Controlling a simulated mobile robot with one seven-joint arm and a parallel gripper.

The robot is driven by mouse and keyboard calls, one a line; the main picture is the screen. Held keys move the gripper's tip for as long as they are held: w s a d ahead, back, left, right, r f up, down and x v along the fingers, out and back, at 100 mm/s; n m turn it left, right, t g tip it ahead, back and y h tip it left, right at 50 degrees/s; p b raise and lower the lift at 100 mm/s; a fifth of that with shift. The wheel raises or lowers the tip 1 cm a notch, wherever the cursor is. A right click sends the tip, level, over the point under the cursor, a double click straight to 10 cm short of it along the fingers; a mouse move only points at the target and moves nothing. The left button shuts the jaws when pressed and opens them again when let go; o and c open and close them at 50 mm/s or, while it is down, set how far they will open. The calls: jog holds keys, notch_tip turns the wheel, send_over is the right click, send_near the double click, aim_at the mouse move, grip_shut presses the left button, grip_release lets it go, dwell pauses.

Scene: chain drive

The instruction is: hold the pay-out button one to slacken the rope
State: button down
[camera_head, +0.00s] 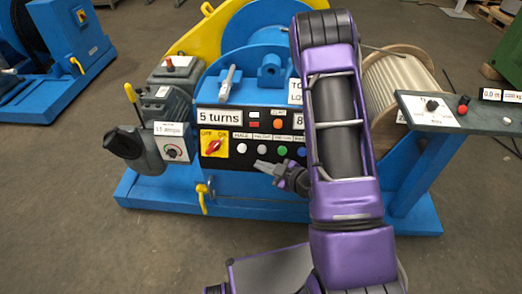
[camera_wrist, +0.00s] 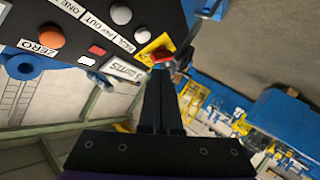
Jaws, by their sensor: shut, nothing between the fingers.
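The control panel (camera_head: 222,165) is a black plate on the blue winch. A row of round buttons runs along it under small labels. The pay-out button (camera_head: 266,149) is pale and round; in the wrist view it is the grey button (camera_wrist: 121,14) by the PAY OUT label. A white button (camera_head: 234,149), by the HAUL label in the wrist view, is to its left. My gripper (camera_head: 257,163) is shut and empty, with its tips just below the pay-out button in the head view. In the wrist view its fingers (camera_wrist: 162,72) end near the red switch. Contact with the panel cannot be told.
A red rotary switch (camera_head: 213,146) on a yellow plate sits left of the buttons. Green (camera_head: 282,151) and blue (camera_head: 302,151) buttons are to the right. The rope drum (camera_head: 398,82) and a side console (camera_head: 468,115) stand at right. The floor in front is clear.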

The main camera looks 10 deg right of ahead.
jog(key=shift+w, duration=0.1)
jog(key=b, duration=0.3)
send_near(258, 151)
jog(key=shift+s+a+r+x, duration=0.1)
jog(key=shift+a+x, duration=0.1)
jog(key=shift+x, duration=0.65)
jog(key=shift+s+a+r+x, duration=0.1)
jog(key=shift+a+x, duration=0.05)
jog(key=shift+x, duration=0.7)
jog(key=shift+a+r+x, duration=0.1)
jog(key=shift+a+x, duration=0.1)
jog(key=shift+x, duration=0.65)
jog(key=shift+f, duration=0.1)
jog(key=shift+w+d+f, duration=0.1)
jog(key=shift+w+f, duration=0.05)
jog(key=shift+w, duration=0.2)
jog(key=shift+w+d+f+b, duration=0.15)
jog(key=shift+w+f+b, duration=0.05)
jog(key=shift+w+b, duration=0.2)
dwell(2.3)
dwell(0.4)
jog(key=shift+s+a+r, duration=0.25)
jog(key=shift+s+r, duration=0.15)
jog(key=shift+s, duration=0.35)
jog(key=shift+p, duration=0.3)
